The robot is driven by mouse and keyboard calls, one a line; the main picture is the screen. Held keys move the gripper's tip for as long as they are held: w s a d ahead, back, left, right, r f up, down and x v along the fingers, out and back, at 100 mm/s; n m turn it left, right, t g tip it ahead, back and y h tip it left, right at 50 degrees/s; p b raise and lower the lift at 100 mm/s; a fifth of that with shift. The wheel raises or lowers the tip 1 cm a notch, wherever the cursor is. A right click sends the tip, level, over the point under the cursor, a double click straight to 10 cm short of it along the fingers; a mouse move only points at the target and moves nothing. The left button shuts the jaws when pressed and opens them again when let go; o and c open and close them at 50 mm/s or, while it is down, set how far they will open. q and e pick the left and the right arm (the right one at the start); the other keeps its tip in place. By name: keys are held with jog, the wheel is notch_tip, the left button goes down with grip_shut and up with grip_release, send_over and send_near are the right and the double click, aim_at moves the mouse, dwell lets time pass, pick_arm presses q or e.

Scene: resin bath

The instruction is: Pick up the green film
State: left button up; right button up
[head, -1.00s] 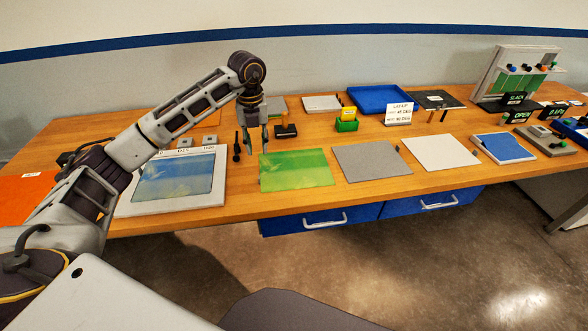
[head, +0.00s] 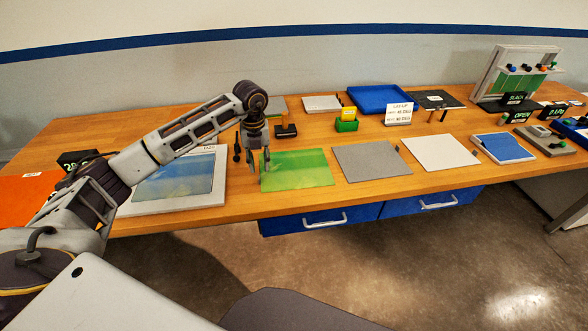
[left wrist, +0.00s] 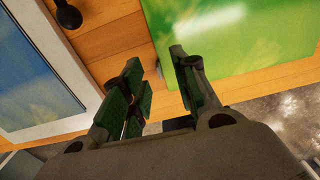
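The green film (head: 298,171) lies flat on the wooden table near its front edge, between the framed blue bath and a grey sheet. It also fills the upper right of the left wrist view (left wrist: 230,35). My left gripper (head: 259,170) points down at the film's left edge, just above the table. In the left wrist view, its two fingers (left wrist: 160,75) are apart with nothing between them, and one fingertip overlaps the film's edge. I cannot tell whether it touches. My right gripper is not in view.
The white-framed blue bath (head: 180,205) is left of the film. Grey (head: 372,161) and white (head: 440,151) sheets lie to the right. A dark upright tool (head: 237,148), a black block (head: 286,131) and a green box (head: 346,125) stand behind. Blue drawers (head: 322,220) sit under the table edge.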

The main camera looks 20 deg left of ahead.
pick_arm(q)
jog(key=shift+f, duration=0.25)
jog(key=shift+s+f, duration=0.2)
jog(key=shift+f, duration=0.3)
jog(key=shift+s+f, duration=0.2)
jog(key=shift+f, duration=0.3)
notch_tip(320, 180, down, 2)
jog(key=shift+f+p, duration=0.2)
jog(key=shift+p, duration=0.15)
jog(key=shift+f, duration=0.15)
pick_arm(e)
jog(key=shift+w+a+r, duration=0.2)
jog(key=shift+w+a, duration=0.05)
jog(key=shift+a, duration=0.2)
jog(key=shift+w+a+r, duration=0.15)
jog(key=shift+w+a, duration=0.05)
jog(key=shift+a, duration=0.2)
pick_arm(q)
jog(key=shift+c, duration=0.5)
grip_shut()
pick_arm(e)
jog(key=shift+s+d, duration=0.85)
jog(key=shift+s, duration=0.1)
